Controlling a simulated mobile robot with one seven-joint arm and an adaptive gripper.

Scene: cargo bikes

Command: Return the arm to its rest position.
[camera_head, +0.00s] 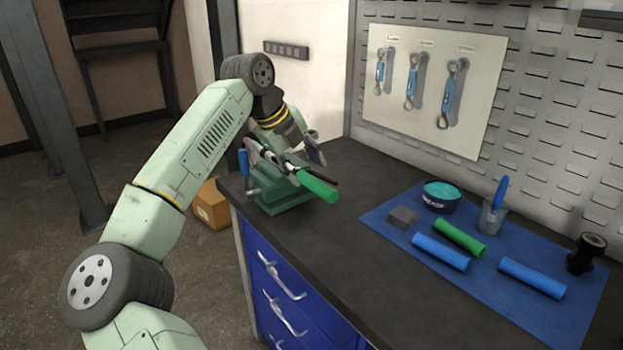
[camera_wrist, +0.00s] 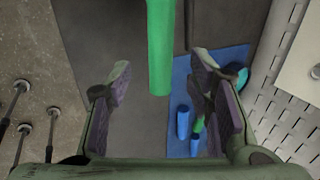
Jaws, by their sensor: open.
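My arm (camera_head: 190,150) reaches from the lower left over the near left corner of the workbench. My gripper (camera_head: 290,152) is above the green vise (camera_head: 283,195). In the wrist view, my gripper (camera_wrist: 160,82) has its two padded fingers wide apart and holds nothing. A bright green grip (camera_head: 318,187) juts out from the vise area toward the front right. It also shows in the wrist view (camera_wrist: 160,45), at the top centre between the fingers' lines. My gripper hides part of what the vise holds.
A blue mat (camera_head: 500,295) on the workbench (camera_head: 370,240) bears blue and green grips, a round tin (camera_head: 440,196) and a cup (camera_head: 492,216) with a blue-handled tool. Wrenches hang on a white board (camera_head: 430,90).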

